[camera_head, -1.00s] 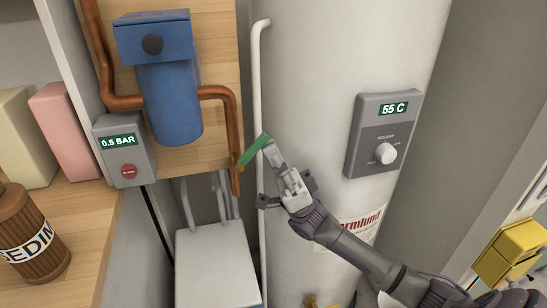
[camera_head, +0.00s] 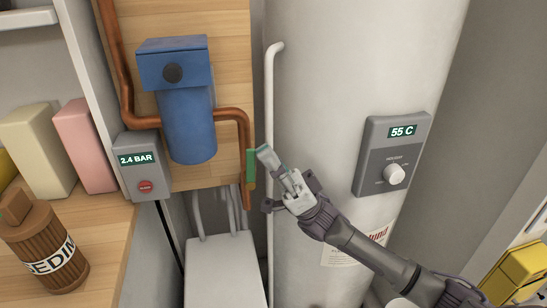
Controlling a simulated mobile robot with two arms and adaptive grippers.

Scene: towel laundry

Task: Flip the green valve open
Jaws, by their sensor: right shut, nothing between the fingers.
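The green valve handle (camera_head: 251,164) stands upright, in line with the vertical end of the copper pipe (camera_head: 244,130). My right gripper (camera_head: 265,152) is shut with nothing between its fingers. Its fingertips are just right of the handle, and I cannot tell whether they touch it. The pressure box (camera_head: 139,172) on the left reads 2.4 BAR. My left gripper is not in view.
A blue filter housing (camera_head: 186,120) hangs left of the valve. A white vertical pipe (camera_head: 271,80) and the tall white tank (camera_head: 340,70) with a 55 C control panel (camera_head: 393,150) stand to the right. A white box (camera_head: 225,270) sits below.

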